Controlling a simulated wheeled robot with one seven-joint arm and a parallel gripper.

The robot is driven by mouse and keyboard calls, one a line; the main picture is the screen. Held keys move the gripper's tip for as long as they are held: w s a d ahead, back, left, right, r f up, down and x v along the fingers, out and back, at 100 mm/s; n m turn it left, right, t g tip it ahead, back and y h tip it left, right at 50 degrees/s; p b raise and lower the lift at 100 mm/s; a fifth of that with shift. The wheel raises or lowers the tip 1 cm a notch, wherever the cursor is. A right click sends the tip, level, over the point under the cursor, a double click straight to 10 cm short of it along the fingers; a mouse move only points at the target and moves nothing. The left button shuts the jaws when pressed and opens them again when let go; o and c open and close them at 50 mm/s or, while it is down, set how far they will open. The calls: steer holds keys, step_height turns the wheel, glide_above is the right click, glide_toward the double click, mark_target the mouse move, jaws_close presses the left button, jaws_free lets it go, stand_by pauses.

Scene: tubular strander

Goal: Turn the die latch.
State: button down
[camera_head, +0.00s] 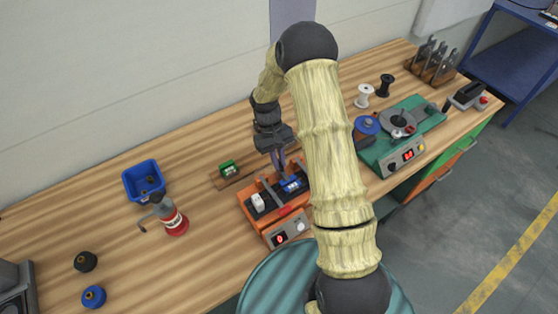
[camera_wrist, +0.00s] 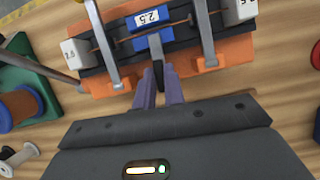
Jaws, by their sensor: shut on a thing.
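The orange die station (camera_head: 262,225) stands on the bench, with a blue die block (camera_head: 291,185) in its dark holder. In the wrist view the blue block (camera_wrist: 148,18) carries a label reading 2.5, and a thin copper-coloured wire runs across the station (camera_wrist: 228,52). In the head view my gripper (camera_head: 279,160) reaches down at the station's back side; the latch is not clear there.
White blocks (camera_wrist: 78,53) sit at the holder's ends.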

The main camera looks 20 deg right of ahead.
steer(key=shift+w+a+r+n, duration=0.1)
steer(key=shift+w+n, duration=0.05)
steer(key=shift+n, duration=0.25)
steer(key=c, duration=1.5)
jaws_free()
steer(key=b+v, duration=0.1)
steer(key=v, duration=0.4)
steer(key=b+v, duration=0.1)
steer(key=v, duration=0.5)
steer(key=b+v, duration=0.2)
steer(key=v, duration=0.4)
steer(key=shift+a+r, duration=0.15)
steer(key=shift+a, duration=0.15)
